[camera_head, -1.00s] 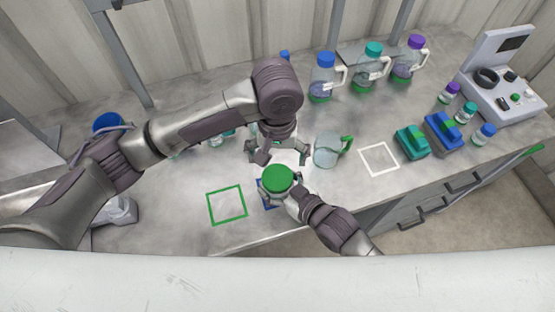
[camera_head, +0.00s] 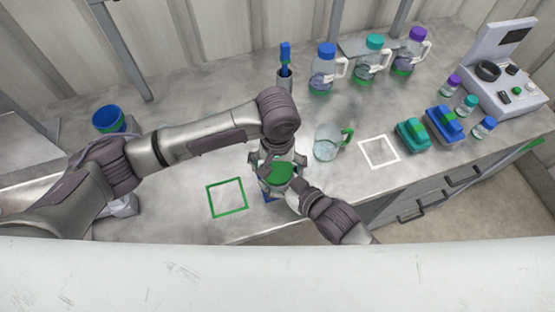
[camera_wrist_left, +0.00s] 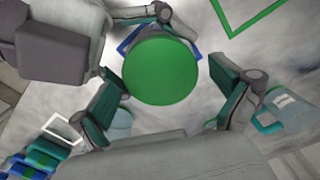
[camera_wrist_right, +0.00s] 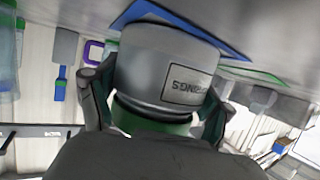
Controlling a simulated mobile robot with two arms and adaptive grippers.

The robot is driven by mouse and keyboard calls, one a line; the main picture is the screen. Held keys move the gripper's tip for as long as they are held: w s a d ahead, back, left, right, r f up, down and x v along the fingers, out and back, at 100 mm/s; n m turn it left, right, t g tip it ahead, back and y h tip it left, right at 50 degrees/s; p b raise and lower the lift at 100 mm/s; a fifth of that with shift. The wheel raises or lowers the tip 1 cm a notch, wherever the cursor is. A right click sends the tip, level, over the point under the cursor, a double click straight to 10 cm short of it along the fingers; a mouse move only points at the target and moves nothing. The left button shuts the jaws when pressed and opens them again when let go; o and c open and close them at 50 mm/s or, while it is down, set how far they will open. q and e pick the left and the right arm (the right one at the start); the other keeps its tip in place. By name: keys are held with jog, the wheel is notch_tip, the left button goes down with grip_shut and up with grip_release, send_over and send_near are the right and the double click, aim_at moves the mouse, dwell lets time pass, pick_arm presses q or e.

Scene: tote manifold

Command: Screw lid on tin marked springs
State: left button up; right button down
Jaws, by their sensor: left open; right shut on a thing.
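The grey metal tin (camera_wrist_right: 165,75) labelled SPRINGS appears upside down in the right wrist view. Its green lid (camera_head: 281,172) sits on top of it, also in the left wrist view (camera_wrist_left: 160,70); how tightly it is seated I cannot tell. My right gripper (camera_wrist_right: 152,108) is shut on the tin, with a finger on each side. My left gripper (camera_wrist_left: 175,95) is open over the lid from above, its fingers spread around the lid and apart from it in the left wrist view. In the head view the left gripper (camera_head: 276,178) partly hides the lid and tin.
A blue square outline (camera_wrist_right: 205,38) lies under the tin. A green outline (camera_head: 227,198) lies to the left, a white one (camera_head: 379,151) to the right. A clear jug (camera_head: 326,142) with green handle stands close by on the right. Lidded jugs (camera_head: 370,65) stand behind.

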pick_arm(q)
jog(key=shift+c, duration=0.3)
jog(key=c, duration=1.1)
jog(key=o, duration=1.2)
jog(key=shift+c, duration=0.2)
jog(key=shift+r, duration=2.3)
notch_tip(320, 180, up, 12)
